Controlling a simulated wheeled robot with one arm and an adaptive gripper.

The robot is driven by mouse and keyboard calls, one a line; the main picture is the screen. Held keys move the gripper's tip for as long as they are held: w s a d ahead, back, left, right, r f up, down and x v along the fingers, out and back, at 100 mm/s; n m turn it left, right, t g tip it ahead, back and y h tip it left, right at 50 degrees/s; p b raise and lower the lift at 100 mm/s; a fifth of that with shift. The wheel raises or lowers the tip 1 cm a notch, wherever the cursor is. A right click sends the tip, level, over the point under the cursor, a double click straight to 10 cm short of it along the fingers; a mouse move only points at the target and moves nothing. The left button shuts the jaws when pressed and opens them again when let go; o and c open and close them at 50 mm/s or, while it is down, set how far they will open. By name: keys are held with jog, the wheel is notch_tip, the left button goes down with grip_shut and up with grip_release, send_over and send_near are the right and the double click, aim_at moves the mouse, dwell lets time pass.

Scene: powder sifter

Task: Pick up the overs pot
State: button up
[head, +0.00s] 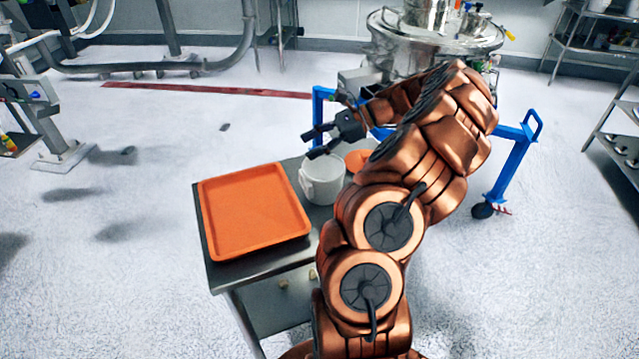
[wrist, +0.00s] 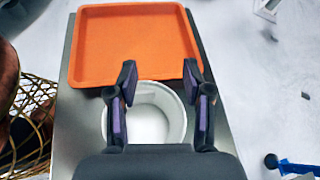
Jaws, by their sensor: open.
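A white round pot (head: 322,180) stands upright on the steel table, just right of the orange tray. In the wrist view the pot (wrist: 150,122) shows its open top and looks empty inside. My gripper (head: 312,143) is above the pot in the head view, apart from it as far as I can tell. In the wrist view my gripper (wrist: 158,85) is open, its two dark fingers spread above the pot's rim, with nothing between them. I see no label on the pot, so I cannot confirm it is the overs pot.
The orange tray (head: 252,212) lies empty on the steel table (head: 262,262). A small orange item (head: 357,160) sits behind the pot, partly hidden by my arm. A steel sifter (head: 425,45) with a blue frame (head: 515,160) stands behind. Open floor lies left of the table.

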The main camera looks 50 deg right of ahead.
jog(key=s+d+f+m+t+h, duration=0.15)
jog(key=s+d+f+m, duration=0.25)
jog(key=d, duration=0.4)
jog(key=p, duration=0.2)
send_over(319, 175)
jog(key=shift+s+d+f+t+y, duration=0.1)
jog(key=shift+s+f+t+y, duration=0.1)
jog(key=shift+f, duration=0.45)
jog(key=shift+s+d+f+t+y, duration=0.1)
jog(key=shift+f+t, duration=0.05)
jog(key=shift+f, duration=0.45)
jog(key=shift+w+a+f, duration=0.15)
jog(key=shift+w+f, duration=0.05)
jog(key=shift+w, duration=0.05)
grip_shut()
